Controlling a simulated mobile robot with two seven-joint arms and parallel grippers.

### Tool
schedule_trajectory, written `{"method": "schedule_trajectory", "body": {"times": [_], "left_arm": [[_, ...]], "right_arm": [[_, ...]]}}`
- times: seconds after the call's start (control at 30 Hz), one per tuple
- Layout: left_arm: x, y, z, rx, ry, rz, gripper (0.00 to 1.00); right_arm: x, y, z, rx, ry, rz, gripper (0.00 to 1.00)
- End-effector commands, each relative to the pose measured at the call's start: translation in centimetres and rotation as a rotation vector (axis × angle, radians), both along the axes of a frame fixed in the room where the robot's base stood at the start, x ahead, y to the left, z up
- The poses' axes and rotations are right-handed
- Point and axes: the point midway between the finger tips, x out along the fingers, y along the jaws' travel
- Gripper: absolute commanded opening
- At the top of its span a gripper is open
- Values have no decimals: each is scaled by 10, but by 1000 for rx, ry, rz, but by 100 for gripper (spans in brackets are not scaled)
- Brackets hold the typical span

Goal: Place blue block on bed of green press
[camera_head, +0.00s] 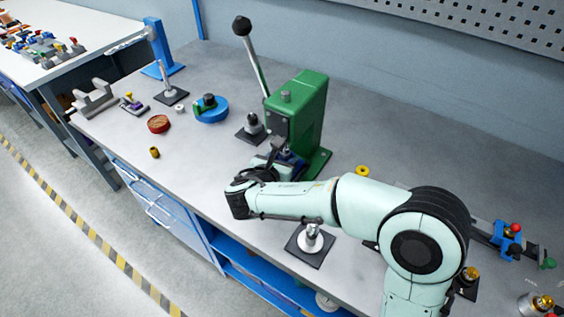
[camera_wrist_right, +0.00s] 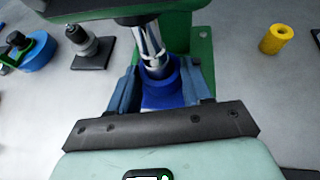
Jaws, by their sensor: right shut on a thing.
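The green press (camera_head: 296,112) stands on the bench with its long black-knobbed lever raised. Its green frame and steel ram (camera_wrist_right: 151,45) also show in the right wrist view. The blue block (camera_wrist_right: 163,88) is under the ram, and the ram's lower end appears at or just above its round top. My right gripper (camera_wrist_right: 165,84) is shut on the block, with one finger on each side. In the head view the right gripper (camera_head: 276,160) reaches in at the press's front, partly hidden by my wrist. I cannot tell whether the block touches the press bed. My left gripper is not in view.
A fixture on a black base (camera_head: 252,127) stands close left of the press. Another fixture (camera_head: 311,240) stands in front of my forearm. A blue round part (camera_head: 211,110) and red dish (camera_head: 158,124) lie farther left.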

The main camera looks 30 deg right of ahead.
Motion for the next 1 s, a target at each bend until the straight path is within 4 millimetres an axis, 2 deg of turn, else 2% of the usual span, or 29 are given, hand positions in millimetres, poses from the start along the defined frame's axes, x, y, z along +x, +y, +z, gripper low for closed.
{"method": "schedule_trajectory", "body": {"times": [0.1,0.33,0.37,0.43,0.77,0.87,1.0], "left_arm": [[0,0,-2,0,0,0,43],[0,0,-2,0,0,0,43],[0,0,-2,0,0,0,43],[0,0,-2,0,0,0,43],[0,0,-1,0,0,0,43],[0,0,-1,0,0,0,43],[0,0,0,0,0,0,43]], "right_arm": [[-1,1,-8,1,4,2,0],[-2,2,-13,6,10,2,0],[-2,2,-14,6,13,2,53],[-2,2,-14,5,13,3,75],[-2,3,-9,2,6,3,75],[-6,10,-5,3,3,5,75],[-20,28,7,2,3,7,75]]}}
